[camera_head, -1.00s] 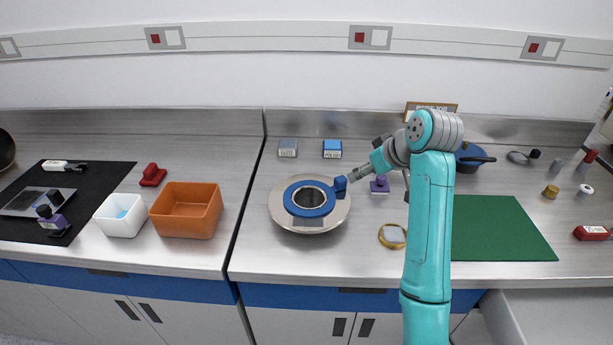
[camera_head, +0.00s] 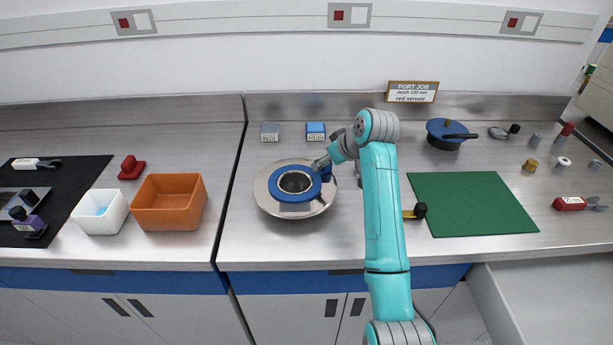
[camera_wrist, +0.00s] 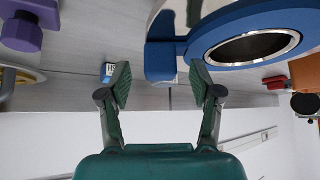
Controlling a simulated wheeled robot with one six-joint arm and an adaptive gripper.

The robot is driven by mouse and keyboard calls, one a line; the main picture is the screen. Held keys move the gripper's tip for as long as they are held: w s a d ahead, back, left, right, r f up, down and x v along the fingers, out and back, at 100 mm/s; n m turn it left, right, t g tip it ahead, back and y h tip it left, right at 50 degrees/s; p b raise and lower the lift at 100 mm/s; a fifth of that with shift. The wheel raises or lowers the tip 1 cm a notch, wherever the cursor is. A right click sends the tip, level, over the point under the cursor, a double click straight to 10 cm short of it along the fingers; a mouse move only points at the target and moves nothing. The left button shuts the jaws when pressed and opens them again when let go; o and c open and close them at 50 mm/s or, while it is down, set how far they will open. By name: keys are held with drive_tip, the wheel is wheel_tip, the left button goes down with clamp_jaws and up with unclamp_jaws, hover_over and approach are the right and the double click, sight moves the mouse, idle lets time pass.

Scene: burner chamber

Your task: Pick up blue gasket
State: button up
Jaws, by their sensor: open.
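The blue gasket (camera_head: 292,196) is a flat ring with a block-like tab, lying on a round metal flange (camera_head: 268,204) around a dark central opening. In the wrist view the gasket (camera_wrist: 222,40) fills the upper right, and its blue tab (camera_wrist: 160,60) shows just beyond the gap between my fingertips. My gripper (camera_wrist: 160,82) is open and empty. In the head view my gripper (camera_head: 322,165) is at the gasket's right side, by the tab. Whether a finger touches the tab cannot be told.
An orange bin (camera_head: 168,218) and a white bin (camera_head: 100,224) stand left. Blue (camera_head: 316,132) and grey (camera_head: 270,132) boxes stand behind the flange. A purple part (camera_wrist: 22,32) shows in the wrist view. A green mat (camera_head: 472,205) and blue-lidded pot (camera_head: 447,138) lie right.

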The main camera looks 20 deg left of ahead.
drive_tip(key=shift+w+a+f, duration=0.15)
drive_tip(key=shift+a+f, duration=0.1)
drive_tip(key=shift+f, duration=0.15)
clamp_jaws()
